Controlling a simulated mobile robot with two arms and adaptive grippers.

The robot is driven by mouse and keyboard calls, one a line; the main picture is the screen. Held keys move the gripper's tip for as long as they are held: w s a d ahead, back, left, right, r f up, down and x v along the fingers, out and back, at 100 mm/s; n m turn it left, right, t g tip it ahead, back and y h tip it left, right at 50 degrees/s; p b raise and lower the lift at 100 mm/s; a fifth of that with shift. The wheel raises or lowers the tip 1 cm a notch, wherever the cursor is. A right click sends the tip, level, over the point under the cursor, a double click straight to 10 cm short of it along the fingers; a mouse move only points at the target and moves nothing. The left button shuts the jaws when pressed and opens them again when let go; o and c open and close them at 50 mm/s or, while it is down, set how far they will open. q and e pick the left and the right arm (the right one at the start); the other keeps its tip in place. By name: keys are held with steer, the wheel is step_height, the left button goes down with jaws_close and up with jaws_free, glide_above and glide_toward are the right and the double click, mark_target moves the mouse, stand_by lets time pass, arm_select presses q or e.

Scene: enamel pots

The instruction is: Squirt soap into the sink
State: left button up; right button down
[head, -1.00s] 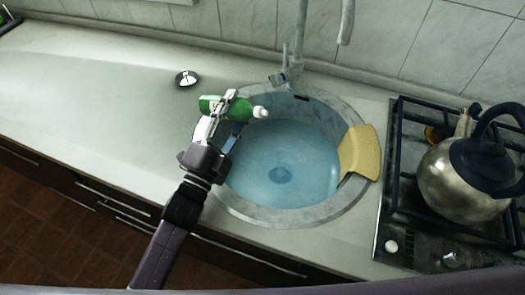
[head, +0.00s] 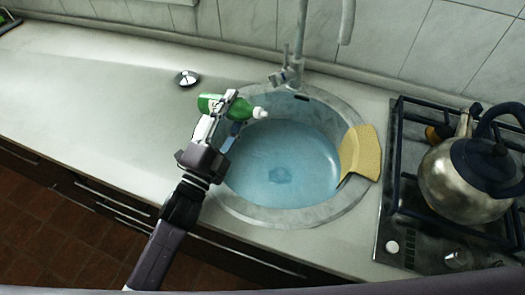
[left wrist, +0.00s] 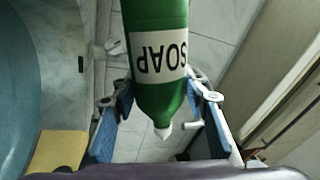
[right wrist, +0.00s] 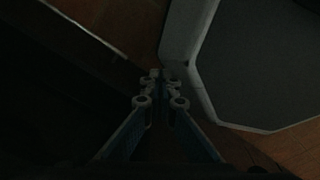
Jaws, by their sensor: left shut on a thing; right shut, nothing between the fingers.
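A green soap bottle (head: 212,104) with a white cap lies on its side in my left gripper (head: 226,106), in the head view. The gripper is shut on its body and holds it over the left rim of the sink (head: 233,198). The cap points right, over the basin, which looks filled with blue water (head: 290,155). In the left wrist view the bottle (left wrist: 157,100) sits between the fingers with its "SOAP" label upside down. My right gripper (right wrist: 160,82) is shut and empty in the dark right wrist view; it is not in the head view.
A yellow cloth or sponge (head: 362,153) hangs over the sink's right rim. The faucet (head: 298,45) stands behind the basin. A kettle (head: 455,180) sits on the gas stove (head: 397,225) at right. A small drain plug (head: 187,78) lies on the counter (head: 90,110), otherwise clear at left.

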arm_select(q)
steer(key=shift+w+a+m+h, duration=0.2)
steer(key=shift+a+m+h, duration=0.15)
steer(key=shift+m, duration=0.65)
stand_by(1.5)
steer(key=shift+r+m, duration=0.3)
steer(key=shift+m, duration=0.3)
stand_by(2.1)
